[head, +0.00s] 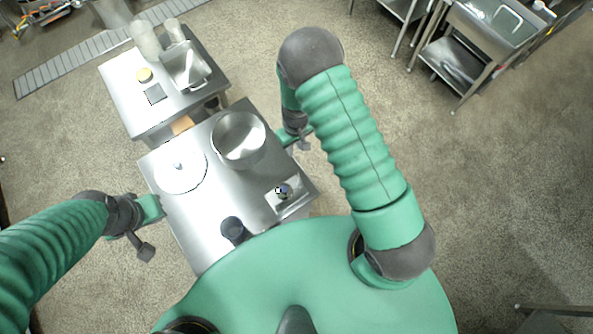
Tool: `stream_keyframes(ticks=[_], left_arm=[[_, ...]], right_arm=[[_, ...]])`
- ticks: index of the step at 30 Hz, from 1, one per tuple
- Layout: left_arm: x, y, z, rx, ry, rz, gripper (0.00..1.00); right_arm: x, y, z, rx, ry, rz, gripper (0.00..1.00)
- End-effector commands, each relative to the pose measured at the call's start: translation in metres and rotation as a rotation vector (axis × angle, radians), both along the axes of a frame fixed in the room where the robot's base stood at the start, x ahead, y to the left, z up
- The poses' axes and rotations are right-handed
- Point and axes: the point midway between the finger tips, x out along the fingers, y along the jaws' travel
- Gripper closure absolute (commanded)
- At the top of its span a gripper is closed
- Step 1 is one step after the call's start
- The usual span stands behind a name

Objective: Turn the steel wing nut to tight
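A round pale disc (181,170) lies on the left of the steel table. A small dark fitting (178,166) stands at its middle; it may be the wing nut, but it is too small to tell. A dark knob (284,190) sits on a light plate at the table's right. My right gripper (284,139) is at the table's right edge, just right of the steel bowl and apart from the disc. My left gripper (158,208) is beside the table's left edge, below the disc. Whether either is open or shut does not show clearly.
The steel table (205,215) also bears an open steel bowl (239,137) and a dark cup (232,230). A second table (122,92) behind it holds a steel pan (187,66) and pale containers (146,42).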

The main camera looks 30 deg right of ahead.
Motion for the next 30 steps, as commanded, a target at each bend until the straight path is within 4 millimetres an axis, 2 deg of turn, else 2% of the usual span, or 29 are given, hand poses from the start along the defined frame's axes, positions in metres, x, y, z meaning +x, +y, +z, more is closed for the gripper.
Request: stream_keyframes(ticks=[4,7,15,21,25,30], left_arm=[[0.0,0.0,-0.004,0.0,0.0,0.0,1.0],[0.0,0.0,-0.012,0.0,0.0,0.0,1.0],[0.0,0.0,-0.034,0.0,0.0,0.0,1.0],[0.0,0.0,-0.042,0.0,0.0,0.0,1.0],[0.0,0.0,-0.044,0.0,0.0,0.0,1.0],[0.0,0.0,-0.043,0.0,0.0,0.0,1.0]], right_arm=[[0.001,0.0,0.008,-0.001,-0.003,0.002,0.75],[0.001,0.0,0.027,0.0,-0.006,0.001,0.75],[0.001,0.001,0.106,0.0,-0.008,0.002,0.75],[0.0,0.001,0.152,-0.001,-0.003,0.001,0.75],[-0.001,0.001,0.165,-0.001,0.001,0.001,0.75],[-0.002,0.0,0.168,-0.002,0.003,0.0,0.75]])
